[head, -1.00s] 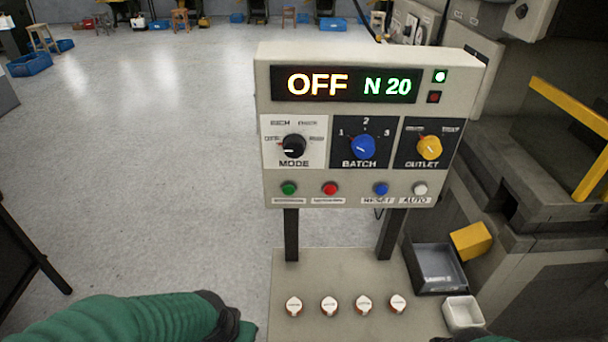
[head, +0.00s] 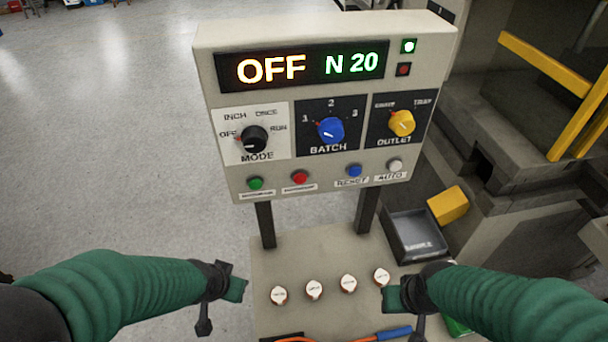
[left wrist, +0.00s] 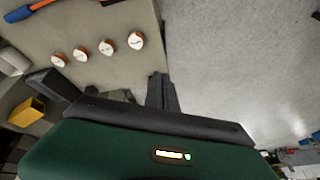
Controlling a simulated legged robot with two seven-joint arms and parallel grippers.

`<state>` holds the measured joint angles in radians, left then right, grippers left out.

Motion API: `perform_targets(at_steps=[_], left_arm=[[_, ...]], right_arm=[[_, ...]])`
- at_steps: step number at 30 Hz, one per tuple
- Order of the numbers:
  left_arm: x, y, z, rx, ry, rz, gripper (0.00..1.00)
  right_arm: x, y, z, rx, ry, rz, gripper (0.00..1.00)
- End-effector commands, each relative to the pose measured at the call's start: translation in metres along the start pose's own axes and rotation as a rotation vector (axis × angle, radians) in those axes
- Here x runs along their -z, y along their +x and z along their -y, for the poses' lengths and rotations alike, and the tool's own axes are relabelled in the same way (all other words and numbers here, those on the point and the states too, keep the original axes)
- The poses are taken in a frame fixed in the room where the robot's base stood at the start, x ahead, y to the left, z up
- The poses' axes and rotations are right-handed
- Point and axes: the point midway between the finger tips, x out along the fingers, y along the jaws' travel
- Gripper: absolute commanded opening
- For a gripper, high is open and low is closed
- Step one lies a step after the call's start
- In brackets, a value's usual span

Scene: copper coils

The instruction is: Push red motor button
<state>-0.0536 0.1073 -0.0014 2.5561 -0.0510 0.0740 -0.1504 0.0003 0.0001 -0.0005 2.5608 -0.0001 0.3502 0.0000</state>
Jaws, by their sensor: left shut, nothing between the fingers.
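The red button (head: 300,177) is a small round button on the lower row of the beige control panel (head: 325,190), between a green button (head: 255,183) and a blue button (head: 354,170). Its label is too blurred to read. My left gripper (head: 204,326) is shut and empty, low and left of the panel, well apart from the red button. Its dark fingers (left wrist: 160,92) show in the left wrist view, with bare floor beyond. My right gripper (head: 417,326) is at the lower right, below the panel; its fingers are mostly cut off by the frame edge.
Several white-topped knobs (head: 348,284) stand on the bench (head: 320,246) below the panel. A grey tray (head: 416,235) and a yellow block (head: 447,205) are at the right. A blue-and-orange tool (head: 392,332) lies at the front. Machinery stands at the right; floor at the left is open.

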Motion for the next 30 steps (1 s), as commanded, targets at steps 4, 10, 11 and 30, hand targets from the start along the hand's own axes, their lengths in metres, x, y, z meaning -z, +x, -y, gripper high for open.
perform_targets(at_steps=[4, 10, 11, 30], left_arm=[[0.083, -0.011, -0.033, 0.014, 0.450, -0.316, 0.00], [0.152, -0.054, -0.111, 0.097, 0.932, -0.795, 0.00], [0.157, -0.061, -0.120, 0.114, 0.973, -0.849, 0.00], [0.175, -0.084, -0.142, 0.188, 1.086, -1.046, 0.00]], right_arm=[[0.013, -0.054, 0.000, 0.000, 0.000, -0.002, 0.36], [0.023, -0.096, 0.000, 0.000, -0.001, -0.002, 0.36], [0.024, -0.099, 0.000, 0.000, -0.001, -0.002, 0.36], [0.026, -0.108, 0.000, 0.000, -0.001, -0.001, 0.36]])
